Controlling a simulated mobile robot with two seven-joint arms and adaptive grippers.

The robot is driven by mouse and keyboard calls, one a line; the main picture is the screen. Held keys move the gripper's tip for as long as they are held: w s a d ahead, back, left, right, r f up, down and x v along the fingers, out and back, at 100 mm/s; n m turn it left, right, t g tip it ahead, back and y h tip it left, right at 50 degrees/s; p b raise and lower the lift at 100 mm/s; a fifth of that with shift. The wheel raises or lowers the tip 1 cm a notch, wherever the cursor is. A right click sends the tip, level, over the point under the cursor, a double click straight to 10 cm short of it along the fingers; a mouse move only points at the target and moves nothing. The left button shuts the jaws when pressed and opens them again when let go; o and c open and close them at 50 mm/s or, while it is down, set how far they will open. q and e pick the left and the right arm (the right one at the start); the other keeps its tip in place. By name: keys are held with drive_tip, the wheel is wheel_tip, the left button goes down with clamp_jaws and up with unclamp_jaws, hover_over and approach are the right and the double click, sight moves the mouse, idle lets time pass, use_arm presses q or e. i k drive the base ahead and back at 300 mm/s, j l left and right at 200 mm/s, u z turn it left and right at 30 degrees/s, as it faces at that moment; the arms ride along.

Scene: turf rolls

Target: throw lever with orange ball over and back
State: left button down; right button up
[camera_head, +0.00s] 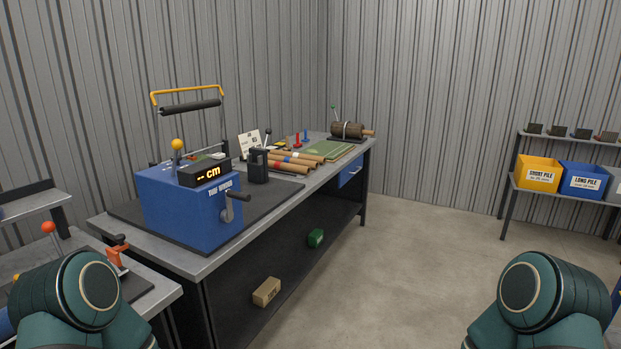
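A lever with a yellow-orange ball knob (177,144) stands roughly upright on top of a blue machine (190,217) on the long workbench. The machine has a display (207,174) reading "-- cm" and a dark crank (234,206) on its front. Another ball knob, red-orange (48,227), stands on a thin stem on the nearer bench at the left. Part of a yellow-orange round thing shows at the far left, mostly hidden by my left arm. Only upper parts of my two arms show at the bottom corners; neither gripper is in view.
The long workbench (182,258) also carries several tubes (288,167), a green mat (325,149) and a roller device (348,130). An orange-handled tool (116,252) is on the near bench. Yellow (537,173) and blue (582,179) bins stand on a right shelf. The middle floor is clear.

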sight(49, 227)
drive_tip(key=u, duration=1.5)
drive_tip(key=i+l, duration=0.1)
drive_tip(key=l, duration=0.8)
drive_tip(key=u, duration=1.15)
